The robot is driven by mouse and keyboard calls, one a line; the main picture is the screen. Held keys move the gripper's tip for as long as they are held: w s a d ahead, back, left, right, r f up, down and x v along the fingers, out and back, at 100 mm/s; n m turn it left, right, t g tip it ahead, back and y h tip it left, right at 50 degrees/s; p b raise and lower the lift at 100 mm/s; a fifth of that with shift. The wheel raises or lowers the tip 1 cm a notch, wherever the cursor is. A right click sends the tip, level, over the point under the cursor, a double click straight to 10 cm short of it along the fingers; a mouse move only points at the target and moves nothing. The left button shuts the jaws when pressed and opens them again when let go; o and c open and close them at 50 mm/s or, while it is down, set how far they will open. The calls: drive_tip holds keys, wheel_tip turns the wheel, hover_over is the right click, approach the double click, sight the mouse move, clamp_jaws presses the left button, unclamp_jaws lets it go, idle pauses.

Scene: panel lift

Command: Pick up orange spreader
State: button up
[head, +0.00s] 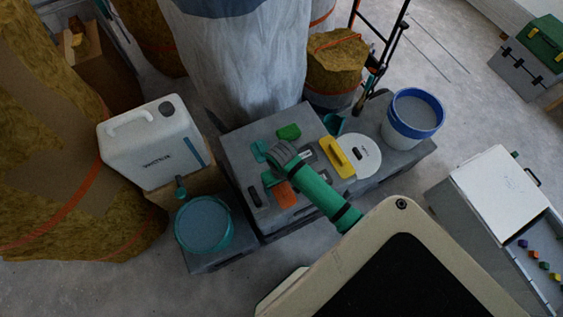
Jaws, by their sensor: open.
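The orange spreader (286,195) lies flat on the top of a grey block (238,150), near its front middle. My arm reaches in from the lower right with a green link and a grey wrist. My gripper (267,165) is at its end, above the block, seen from above and small. Its jaws are open and empty. The spreader shows just below the gripper in the picture, apart from it. My wrist hides part of the block top; the height of the jaws above the block is hard to tell.
A yellow tool (338,157), a green piece (289,131) and a dark piece (254,196) lie around the spreader. A white disc (361,155) and a blue-rimmed bucket (413,113) stand right. A teal bucket (204,225) and a white water canister (153,145) stand left.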

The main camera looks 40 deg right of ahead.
drive_tip(key=shift+f, duration=0.6)
drive_tip(key=c, duration=1.2)
drive_tip(key=shift+r, duration=0.1)
drive_tip(key=shift+r, duration=0.5)
wheel_tip(320, 180, up, 2)
drive_tip(key=shift+r, duration=0.1)
drive_tip(key=s+a+r, duration=0.1)
drive_tip(key=s+r, duration=0.2)
drive_tip(key=s, duration=0.1)
drive_tip(key=s+a+r, duration=0.2)
drive_tip(key=s+r, duration=0.1)
drive_tip(key=s, duration=0.1)
drive_tip(key=s+a+r, duration=0.2)
drive_tip(key=s+r, duration=0.1)
drive_tip(key=s, duration=0.2)
drive_tip(key=shift+s+r, duration=0.1)
drive_tip(key=shift+r, duration=0.2)
